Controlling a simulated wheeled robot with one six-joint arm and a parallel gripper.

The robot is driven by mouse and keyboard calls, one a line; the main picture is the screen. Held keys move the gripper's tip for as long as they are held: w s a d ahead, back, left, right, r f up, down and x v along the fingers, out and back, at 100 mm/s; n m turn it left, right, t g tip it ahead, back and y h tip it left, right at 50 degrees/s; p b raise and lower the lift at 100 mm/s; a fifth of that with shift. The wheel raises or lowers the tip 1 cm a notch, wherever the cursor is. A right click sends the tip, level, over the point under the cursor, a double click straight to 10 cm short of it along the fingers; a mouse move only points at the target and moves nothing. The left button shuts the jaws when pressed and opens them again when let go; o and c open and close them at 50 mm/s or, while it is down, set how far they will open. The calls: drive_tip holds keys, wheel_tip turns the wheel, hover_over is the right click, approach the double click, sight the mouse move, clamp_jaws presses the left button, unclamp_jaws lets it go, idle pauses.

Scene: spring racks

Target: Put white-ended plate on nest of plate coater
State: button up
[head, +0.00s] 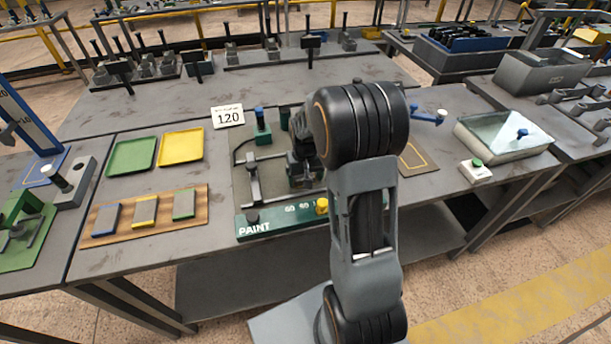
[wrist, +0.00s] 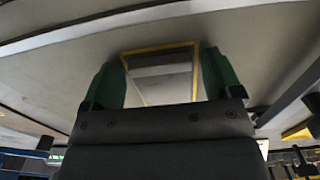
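The plate coater (head: 262,187), with a green front strip reading PAINT, stands mid-table, partly hidden by my arm. My gripper (head: 305,170) is low over it in the head view, its fingertips hidden. In the wrist view my gripper (wrist: 162,85) has two green fingers standing apart. Between them shows a yellow-edged outline (wrist: 160,46) around a grey area crossed by a paler band. I cannot tell whether that band is the white-ended plate's end, or whether the fingers touch a plate. The nest is not clear in the head view.
A wooden board (head: 165,220) holds blue-, yellow- and green-ended plates. Green (head: 132,157) and yellow (head: 181,147) trays lie behind it. A glass-topped box (head: 503,137) and a green-button box (head: 476,171) are at right.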

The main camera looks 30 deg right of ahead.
drive_tip(key=shift+o, duration=0.2)
wheel_tip(320, 180, up, 12)
drive_tip(key=s+a+r+n+t, duration=0.1)
drive_tip(key=s+a, duration=0.3)
drive_tip(key=s, duration=0.4)
drive_tip(key=s+a+r+n+t, duration=0.1)
drive_tip(key=s+a+t, duration=0.1)
drive_tip(key=s+a, duration=0.3)
drive_tip(key=s, duration=0.3)
drive_tip(key=shift+a+t, duration=0.25)
drive_tip(key=shift+t, duration=0.05)
drive_tip(key=shift+s, duration=0.1)
drive_tip(key=shift+r+p, duration=0.2)
drive_tip(key=shift+p, duration=0.1)
idle(1.3)
